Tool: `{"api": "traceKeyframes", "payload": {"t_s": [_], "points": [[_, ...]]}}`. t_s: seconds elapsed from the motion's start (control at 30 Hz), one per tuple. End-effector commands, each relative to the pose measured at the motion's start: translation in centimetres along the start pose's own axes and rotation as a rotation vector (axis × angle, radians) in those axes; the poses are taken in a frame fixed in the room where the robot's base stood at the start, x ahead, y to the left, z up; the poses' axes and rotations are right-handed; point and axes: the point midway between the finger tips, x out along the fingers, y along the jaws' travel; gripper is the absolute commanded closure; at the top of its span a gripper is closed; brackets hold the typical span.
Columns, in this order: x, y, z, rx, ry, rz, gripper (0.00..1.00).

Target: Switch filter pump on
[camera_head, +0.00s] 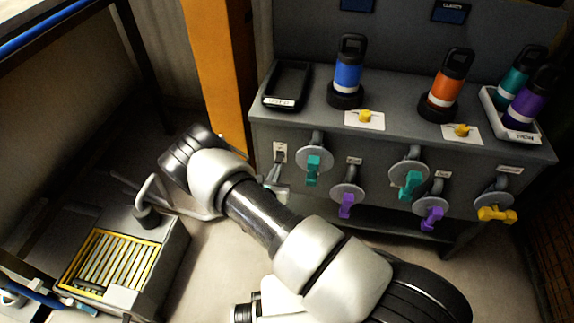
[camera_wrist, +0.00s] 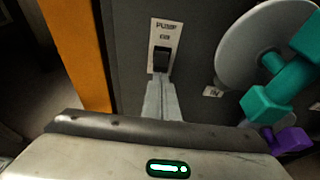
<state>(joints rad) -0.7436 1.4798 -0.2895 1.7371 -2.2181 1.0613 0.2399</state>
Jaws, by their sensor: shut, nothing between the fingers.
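The pump switch (camera_wrist: 162,58) is a black rocker on a pale plate marked PUMP, on the grey front panel. In the head view the switch plate (camera_head: 280,151) is at the panel's upper left, above my gripper (camera_head: 276,170). In the wrist view my gripper (camera_wrist: 162,82) is shut and empty, its fingers pointing up at the rocker's lower end. The fingertips are at or very near the rocker; I cannot tell whether they touch it. The rocker's lower edge is partly hidden by the fingertips.
A teal-handled valve (camera_head: 313,165) sits just right of the switch, with purple (camera_head: 346,203) and yellow (camera_head: 497,214) ones further along. Bottles (camera_head: 348,75) and a black tray (camera_head: 287,86) stand on top. An orange post (camera_head: 217,75) is at the left.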

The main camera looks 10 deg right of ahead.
Motion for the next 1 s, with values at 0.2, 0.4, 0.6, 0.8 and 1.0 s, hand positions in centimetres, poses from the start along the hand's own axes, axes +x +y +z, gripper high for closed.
{"api": "traceKeyframes", "payload": {"t_s": [0.2, 0.4, 0.6, 0.8, 1.0], "points": [[-0.6, 0.8, 0.6, -0.001, 0.145, -0.001, 1.00], [-0.6, 0.8, 0.7, -0.001, 0.139, 0.000, 1.00], [-0.8, 0.7, 1.4, 0.000, 0.138, -0.001, 1.00], [-1.0, 0.7, 2.2, 0.000, 0.138, -0.001, 1.00], [-1.0, 0.7, 2.2, 0.000, 0.137, -0.001, 1.00]]}}
